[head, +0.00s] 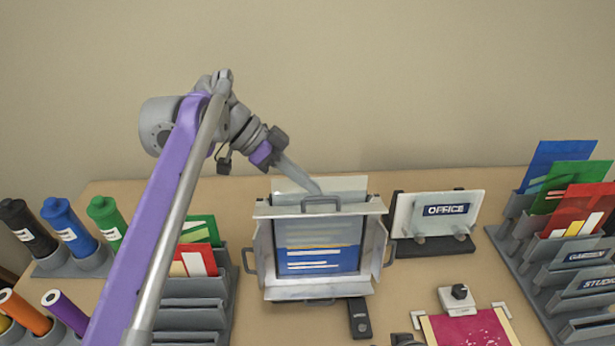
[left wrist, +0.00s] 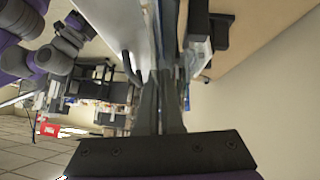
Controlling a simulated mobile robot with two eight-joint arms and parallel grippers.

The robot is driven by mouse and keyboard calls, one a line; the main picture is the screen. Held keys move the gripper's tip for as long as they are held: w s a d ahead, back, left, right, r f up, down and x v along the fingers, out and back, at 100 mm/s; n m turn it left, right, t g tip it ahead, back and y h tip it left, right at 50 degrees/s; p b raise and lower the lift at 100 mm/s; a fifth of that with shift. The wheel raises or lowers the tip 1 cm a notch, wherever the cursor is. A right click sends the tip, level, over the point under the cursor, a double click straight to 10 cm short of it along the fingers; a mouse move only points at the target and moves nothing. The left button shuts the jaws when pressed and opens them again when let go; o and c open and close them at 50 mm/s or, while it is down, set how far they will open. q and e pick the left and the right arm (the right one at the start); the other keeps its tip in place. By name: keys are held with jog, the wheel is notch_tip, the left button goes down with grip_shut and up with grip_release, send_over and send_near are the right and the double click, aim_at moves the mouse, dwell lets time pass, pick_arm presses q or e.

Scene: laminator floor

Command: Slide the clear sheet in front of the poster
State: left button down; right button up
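The poster (head: 318,262), blue at the bottom with pale lines, sits in an upright silver frame (head: 262,250) with its flaps folded out, at the middle of the table. A pale clear sheet (head: 345,184) stands up above the frame's top rail. My left gripper (head: 317,189) reaches down from the upper left to the sheet's top edge. In the left wrist view its fingers (left wrist: 160,95) lie close together and appear shut on the thin sheet. The sheet's lower part is hard to make out against the poster. My right gripper is not in view.
An OFFICE sign (head: 446,210) stands on a dark base to the right. Racks of coloured sheets (head: 565,250) fill the right side. Several coloured tubes (head: 68,228) stand at left. A magenta sheet (head: 470,329) lies at the front right. A small black device (head: 360,318) lies before the frame.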

pick_arm(q)
jog(key=c, duration=1)
grip_release()
